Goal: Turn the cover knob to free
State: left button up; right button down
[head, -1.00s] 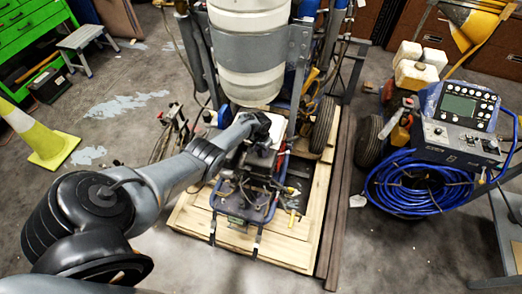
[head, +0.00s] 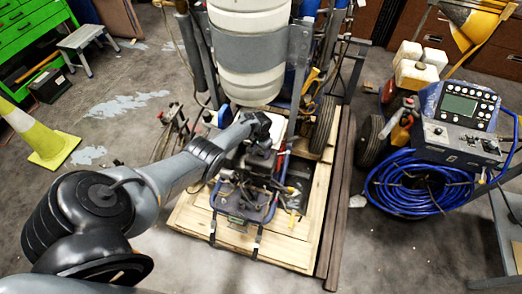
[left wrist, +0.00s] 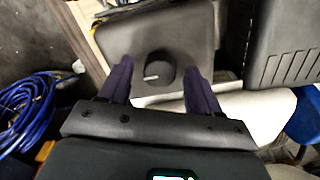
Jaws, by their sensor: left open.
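The cover knob (left wrist: 158,74) is a round black knob with a white pointer line that points left in the left wrist view. It sits on a dark grey cover (left wrist: 145,35). My left gripper (left wrist: 159,68) is open, with one dark finger on each side of the knob and a visible gap on both sides. In the head view my left gripper (head: 257,160) is over the line striper (head: 240,205), and the knob cannot be made out there. My right gripper is not in view.
The striper stands on a wooden pallet (head: 190,218). A large white drum (head: 247,75) rises behind my left gripper. A blue hose coil (head: 415,185) and a control panel (head: 462,108) are at the right. A ribbed black housing (left wrist: 285,45) lies right of the cover.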

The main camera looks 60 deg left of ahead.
aim_at(261, 151)
pick_arm(q)
notch_tip(261, 151, up, 11)
jog(key=p, duration=0.6)
jog(key=shift+f, duration=0.1)
